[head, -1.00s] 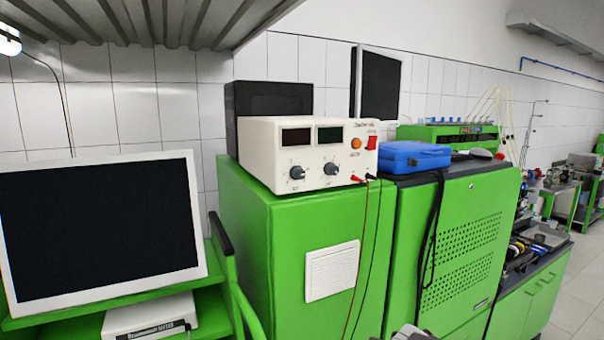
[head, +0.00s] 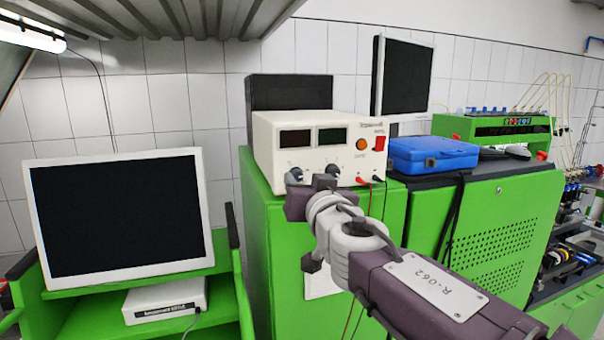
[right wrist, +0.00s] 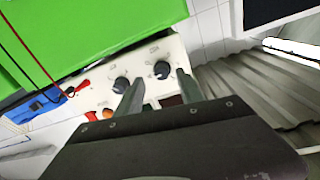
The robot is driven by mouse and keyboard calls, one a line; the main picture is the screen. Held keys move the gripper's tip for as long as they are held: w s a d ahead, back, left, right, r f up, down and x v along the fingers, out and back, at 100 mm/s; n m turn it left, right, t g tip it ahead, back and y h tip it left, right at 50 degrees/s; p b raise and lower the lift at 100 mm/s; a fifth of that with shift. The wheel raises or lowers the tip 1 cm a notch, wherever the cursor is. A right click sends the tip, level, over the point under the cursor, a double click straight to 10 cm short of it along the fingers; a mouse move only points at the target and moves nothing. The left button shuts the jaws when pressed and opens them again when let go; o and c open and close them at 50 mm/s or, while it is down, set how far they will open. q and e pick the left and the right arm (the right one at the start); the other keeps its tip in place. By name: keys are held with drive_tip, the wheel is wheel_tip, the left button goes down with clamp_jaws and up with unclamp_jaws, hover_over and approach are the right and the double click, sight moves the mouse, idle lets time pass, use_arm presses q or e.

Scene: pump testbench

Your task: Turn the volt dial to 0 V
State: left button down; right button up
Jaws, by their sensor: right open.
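The cream power supply (head: 268,145) stands on the green cabinet. It has two dark displays and two dark round dials. The left dial (head: 296,171) and right dial (head: 333,171) are partly covered by my right gripper (head: 309,180) in the head view. The labels are too small to read, so I cannot tell which is the volt dial. In the right wrist view the panel appears roughly inverted. There my right gripper (right wrist: 160,76) is open, with the left dial (right wrist: 162,70) between its fingertips in the picture; contact cannot be judged. The right dial (right wrist: 121,85) lies outside the fingers.
Red and black leads (head: 372,182) hang from the supply's lower right. A red switch (head: 380,143) and orange button (head: 361,144) sit above. A blue case (head: 435,154) is at its right, a black box (head: 290,92) behind, and a monitor (head: 120,215) at the left.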

sight(297, 175)
drive_tip(key=shift+a+x, duration=0.15)
drive_tip(key=shift+x, duration=0.55)
drive_tip(key=shift+a+x, duration=0.15)
drive_tip(key=shift+x, duration=0.5)
drive_tip(key=shift+s+d, duration=0.15)
drive_tip(key=shift+d, duration=0.05)
drive_tip(key=c, duration=0.3)
clamp_jaws()
